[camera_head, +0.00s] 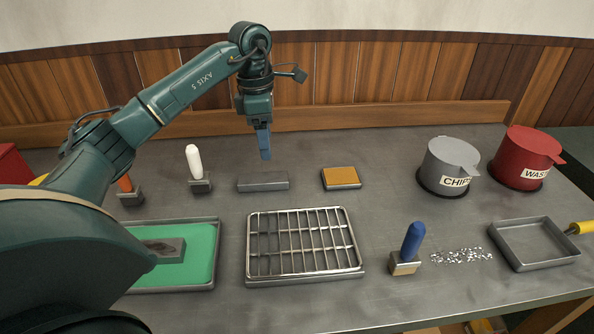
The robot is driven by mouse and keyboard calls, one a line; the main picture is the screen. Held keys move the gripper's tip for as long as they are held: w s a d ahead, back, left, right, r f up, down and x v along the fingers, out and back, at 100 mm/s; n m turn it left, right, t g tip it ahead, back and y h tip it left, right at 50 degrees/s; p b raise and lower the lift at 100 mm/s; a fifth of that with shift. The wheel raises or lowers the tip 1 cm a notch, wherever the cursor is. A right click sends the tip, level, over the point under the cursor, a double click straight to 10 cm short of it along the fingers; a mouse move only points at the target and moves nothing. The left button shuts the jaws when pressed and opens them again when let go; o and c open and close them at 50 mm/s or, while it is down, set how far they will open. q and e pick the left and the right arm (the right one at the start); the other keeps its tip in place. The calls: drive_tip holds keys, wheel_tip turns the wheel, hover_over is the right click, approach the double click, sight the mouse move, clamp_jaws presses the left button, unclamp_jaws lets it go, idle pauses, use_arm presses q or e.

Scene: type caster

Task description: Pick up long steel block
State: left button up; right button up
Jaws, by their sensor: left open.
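A long grey steel block (263,182) lies flat on the grey worktable, behind the wire rack. My left gripper (265,157) hangs above the block's back edge, with its blue fingers pointing down. The gripper is open and empty, and it looks apart from the block. A second grey block (168,250) lies on the green tray at the left, partly hidden by my left arm. My right gripper does not show.
A wire rack (303,243) stands front centre. A white-handled tool (195,168) and an orange-topped block (341,178) flank the steel block. A blue-handled brush (411,249), metal chips (461,256), a dustpan (533,243), a grey bin (447,167) and a red bin (525,158) are at right.

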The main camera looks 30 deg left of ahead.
use_arm(q)
drive_tip(key=a+r, duration=0.1)
drive_tip(key=a, duration=0.1)
drive_tip(key=y, duration=0.1)
hover_over(263, 178)
wheel_tip(263, 178, down, 7)
drive_tip(key=shift+s+r, duration=0.1)
drive_tip(key=shift+r, duration=0.1)
drive_tip(key=shift+f+p, duration=0.35)
drive_tip(key=shift+f, duration=2.6)
drive_tip(key=shift+c, duration=0.4)
clamp_jaws()
